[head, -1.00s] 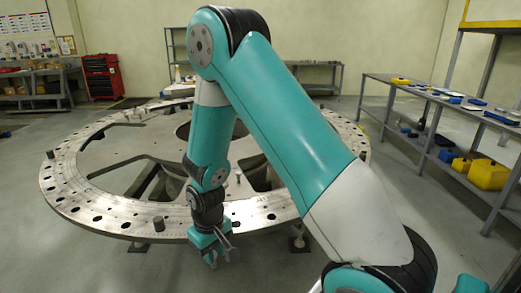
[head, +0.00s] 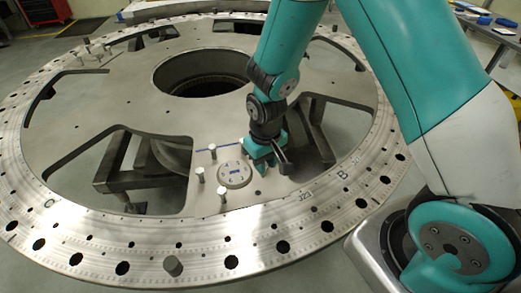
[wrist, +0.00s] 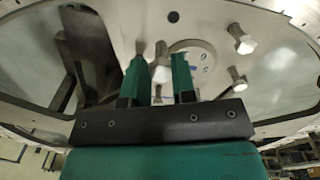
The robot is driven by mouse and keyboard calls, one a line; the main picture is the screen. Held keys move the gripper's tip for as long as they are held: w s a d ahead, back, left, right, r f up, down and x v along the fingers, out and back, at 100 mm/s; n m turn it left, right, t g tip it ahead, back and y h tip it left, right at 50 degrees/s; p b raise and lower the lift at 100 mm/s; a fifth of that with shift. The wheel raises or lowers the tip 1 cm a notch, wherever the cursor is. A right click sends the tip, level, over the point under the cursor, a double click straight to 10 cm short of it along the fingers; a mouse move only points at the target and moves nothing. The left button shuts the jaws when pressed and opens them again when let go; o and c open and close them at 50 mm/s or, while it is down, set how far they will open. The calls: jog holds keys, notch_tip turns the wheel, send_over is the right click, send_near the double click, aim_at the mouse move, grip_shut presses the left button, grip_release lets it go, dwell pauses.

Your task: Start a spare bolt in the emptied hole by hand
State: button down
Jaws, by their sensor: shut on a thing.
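The turret plate (head: 95,235) is a large metal ring with dark round holes along its rim. My gripper (head: 270,162) is over its inner web, right of a small round dial. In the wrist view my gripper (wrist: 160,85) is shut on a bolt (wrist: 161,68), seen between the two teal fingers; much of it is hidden. Several other bolts stand near the dial, one left of it (head: 199,174) and one in front (head: 222,195). I cannot tell which hole is the emptied one.
The round dial (head: 235,174) lies flat on the web. Wide cut-outs (head: 150,165) open on both sides, with supports below. A large central opening (head: 205,75) lies behind. More small upright pieces (head: 97,50) stand at the back left. A bench (head: 490,32) is at the far right.

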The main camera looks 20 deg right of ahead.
jog(key=shift+s+a+f+b, duration=0.1)
jog(key=shift+a+f+b, duration=0.2)
jog(key=shift+f+b, duration=0.55)
jog(key=shift+s+a+f+b, duration=0.1)
jog(key=shift+a+f+b, duration=0.25)
jog(key=shift+f+b, duration=0.5)
jog(key=shift+s+a+f+b, duration=0.1)
jog(key=shift+a+f+b, duration=0.2)
jog(key=shift+f+b, duration=0.55)
jog(key=shift+f, duration=0.2)
jog(key=shift+s, duration=0.1)
jog(key=shift+f, duration=0.15)
dwell(1.0)
jog(key=m, duration=0.2)
jog(key=m+p, duration=0.1)
jog(key=m, duration=0.2)
jog(key=shift+a+f+m, duration=0.1)
jog(key=shift+a+m, duration=0.1)
jog(key=shift+m, duration=0.1)
jog(key=shift+a+f+m, duration=0.1)
jog(key=shift+m, duration=1.5)
